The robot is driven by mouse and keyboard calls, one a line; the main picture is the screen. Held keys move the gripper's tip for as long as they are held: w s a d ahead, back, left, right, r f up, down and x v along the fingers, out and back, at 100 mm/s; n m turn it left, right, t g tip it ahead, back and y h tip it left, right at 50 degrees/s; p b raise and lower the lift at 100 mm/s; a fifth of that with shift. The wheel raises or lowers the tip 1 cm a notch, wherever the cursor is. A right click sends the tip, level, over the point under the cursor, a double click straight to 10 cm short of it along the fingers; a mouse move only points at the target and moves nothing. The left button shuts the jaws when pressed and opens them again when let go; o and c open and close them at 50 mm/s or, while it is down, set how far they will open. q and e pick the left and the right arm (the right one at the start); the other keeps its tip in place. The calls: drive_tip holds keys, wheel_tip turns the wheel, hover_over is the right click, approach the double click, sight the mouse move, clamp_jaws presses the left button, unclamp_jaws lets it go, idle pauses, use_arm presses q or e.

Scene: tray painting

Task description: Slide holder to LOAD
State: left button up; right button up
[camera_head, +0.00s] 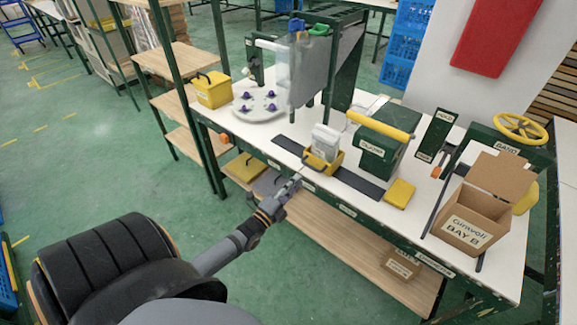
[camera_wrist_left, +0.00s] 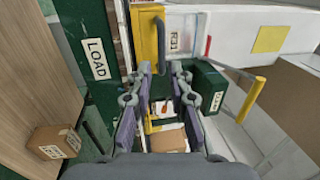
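The yellow holder (camera_head: 322,167) stands on the dark rail (camera_head: 360,184) near the table's front, with a pale packet (camera_head: 326,143) upright in it. In the left wrist view the holder (camera_wrist_left: 147,45) with its grey handle (camera_wrist_left: 174,30) lies just beyond my fingertips. A LOAD label (camera_wrist_left: 96,58) is on the green table edge, left of the holder in that view. My left gripper (camera_head: 293,183) is at the front edge, short of the holder; its fingers (camera_wrist_left: 160,70) are apart with nothing between them. My right gripper is not in view.
Right of the holder stands a green machine (camera_head: 378,158) with a yellow handle (camera_head: 383,124). A yellow pad (camera_head: 399,194) lies in front of it. An open cardboard box (camera_head: 468,228) is at the right. A round plate (camera_head: 259,112) with purple pieces is at the left.

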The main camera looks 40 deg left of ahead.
use_arm(q)
drive_tip(key=shift+s+f, duration=0.2)
drive_tip(key=shift+s, duration=0.75)
drive_tip(key=shift+s+f, duration=0.15)
drive_tip(key=shift+s, duration=0.8)
drive_tip(key=s+a+f+n+g+y+p, duration=0.15)
drive_tip(key=s+f+n+g, duration=0.35)
drive_tip(key=f, duration=0.7)
drive_tip(key=s+f+n+g+y+p, duration=0.15)
drive_tip(key=s+f+n+g, duration=0.35)
drive_tip(key=f, duration=0.8)
drive_tip(key=s+d+f+n+g+p, duration=0.1)
drive_tip(key=s+d+f+n+g, duration=0.1)
drive_tip(key=s, duration=0.6)
drive_tip(key=s+d+f+n+g+h+p, duration=0.1)
drive_tip(key=s+d+f+n+g, duration=0.2)
drive_tip(key=s+f, duration=0.4)
drive_tip(key=s+d+f+n+g+p, duration=0.1)
drive_tip(key=s+f, duration=0.4)
drive_tip(key=s, duration=0.6)
drive_tip(key=d+n+g, duration=0.1)
drive_tip(key=n+g, duration=0.1)
drive_tip(key=shift+s+d+g+h, duration=0.25)
drive_tip(key=shift+d+g+h, duration=0.05)
drive_tip(key=shift+g, duration=0.1)
